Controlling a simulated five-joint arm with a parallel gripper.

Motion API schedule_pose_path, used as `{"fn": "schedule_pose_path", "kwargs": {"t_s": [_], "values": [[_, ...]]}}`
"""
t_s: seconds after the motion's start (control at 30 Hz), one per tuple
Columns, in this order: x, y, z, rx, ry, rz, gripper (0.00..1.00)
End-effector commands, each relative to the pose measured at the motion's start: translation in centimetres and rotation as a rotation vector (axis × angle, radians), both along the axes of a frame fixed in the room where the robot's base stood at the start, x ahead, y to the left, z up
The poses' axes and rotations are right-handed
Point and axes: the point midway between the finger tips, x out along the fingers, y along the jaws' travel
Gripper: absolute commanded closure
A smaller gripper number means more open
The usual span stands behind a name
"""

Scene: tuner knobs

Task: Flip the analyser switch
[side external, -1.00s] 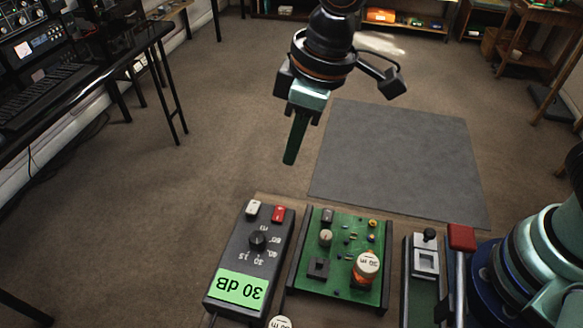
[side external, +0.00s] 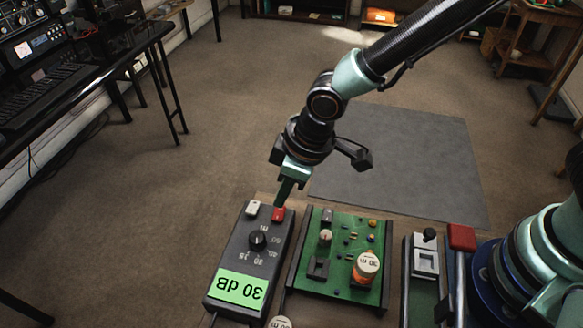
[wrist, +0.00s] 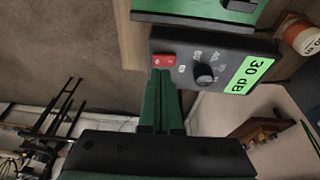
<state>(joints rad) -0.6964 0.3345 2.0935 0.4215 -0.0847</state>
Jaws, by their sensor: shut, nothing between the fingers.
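The analyser (side external: 228,262) is a dark grey box with a green 30 dB label (side external: 239,287) and a black knob (side external: 257,240). At its far end sit a red switch (side external: 278,215) and a white switch (side external: 253,208). My gripper (side external: 281,203) is shut and empty, pointing down at the far edge of the box, close to the red switch. In the wrist view, the fingertips (wrist: 161,72) end just short of the red switch (wrist: 163,61). Whether they touch it I cannot tell. The white switch is hidden there, behind the fingers.
A green circuit board (side external: 341,255) with small parts and an orange coil (side external: 366,266) stands right of the box. Further right are a lever switch unit (side external: 425,259) and a red-topped post (side external: 461,237). Bare floor with a grey mat (side external: 405,160) lies beyond.

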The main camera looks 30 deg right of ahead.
Motion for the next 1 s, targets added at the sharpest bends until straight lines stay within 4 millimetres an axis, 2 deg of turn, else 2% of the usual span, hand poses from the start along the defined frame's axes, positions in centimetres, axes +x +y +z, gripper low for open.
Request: {"fn": "schedule_pose_path", "kwargs": {"t_s": [0.2,0.6,0.8,1.0], "values": [[0.2,-0.2,-1.7,-0.002,-0.001,-0.001,1.00],[0.2,-0.2,-2.0,-0.002,0.000,-0.002,1.00],[0.9,-0.9,-3.1,-0.006,0.010,-0.033,1.00],[1.0,-1.0,-3.2,-0.007,0.008,-0.034,1.00]]}}
